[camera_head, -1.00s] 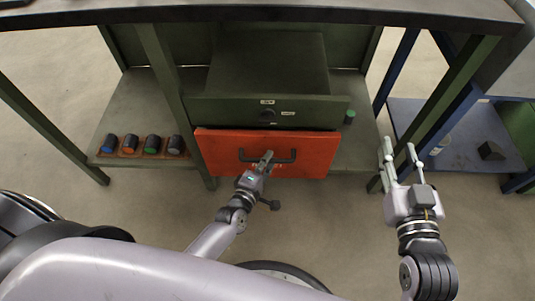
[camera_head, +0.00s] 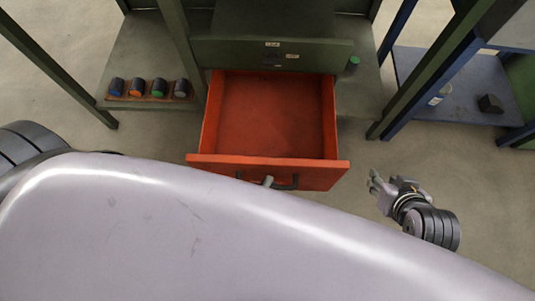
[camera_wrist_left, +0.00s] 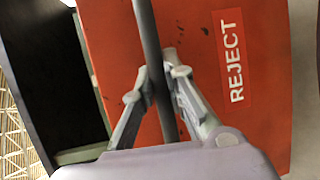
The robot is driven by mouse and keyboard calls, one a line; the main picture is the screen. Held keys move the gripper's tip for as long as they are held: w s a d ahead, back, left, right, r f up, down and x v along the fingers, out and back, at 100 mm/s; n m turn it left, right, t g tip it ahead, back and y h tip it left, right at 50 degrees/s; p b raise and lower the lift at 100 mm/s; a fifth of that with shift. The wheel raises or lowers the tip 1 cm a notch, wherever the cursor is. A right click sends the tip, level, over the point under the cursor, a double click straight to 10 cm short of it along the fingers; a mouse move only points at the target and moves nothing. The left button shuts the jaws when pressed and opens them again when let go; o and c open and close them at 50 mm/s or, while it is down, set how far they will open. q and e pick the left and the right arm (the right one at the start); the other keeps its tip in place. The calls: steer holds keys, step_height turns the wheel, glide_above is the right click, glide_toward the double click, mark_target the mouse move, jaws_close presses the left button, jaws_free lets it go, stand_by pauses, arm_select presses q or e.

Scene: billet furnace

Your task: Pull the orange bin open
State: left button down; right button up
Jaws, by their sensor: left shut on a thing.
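The orange bin (camera_head: 268,162) is a drawer under a green cabinet, and it stands pulled well out. Its inside is visible and looks empty. In the left wrist view its orange front (camera_wrist_left: 205,40) carries a "REJECT" label (camera_wrist_left: 232,60). My left gripper (camera_wrist_left: 160,90) is shut on the dark bar handle (camera_wrist_left: 148,35). In the head view only a fingertip of my left gripper (camera_head: 268,181) shows at the handle (camera_head: 288,183); my own arm hides the rest. My right gripper (camera_head: 375,183) is off to the right of the bin, apart from it, with its fingers seemingly spread.
The green drawer (camera_head: 270,52) above is closed. A rack of several dark cylinders with coloured ends (camera_head: 150,88) sits on the left shelf. A green cylinder (camera_head: 353,63) stands right. Green table legs flank the bin. A blue shelf (camera_head: 440,90) is at the right.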

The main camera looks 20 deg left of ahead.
arm_select(q)
steer(key=shift+s+d, duration=0.15)
steer(key=shift+s, duration=0.4)
steer(key=c, duration=1.6)
jaws_free()
steer(key=d+v, duration=0.1)
steer(key=v, duration=0.6)
steer(key=shift+s+a, duration=0.25)
steer(key=shift+a, duration=0.25)
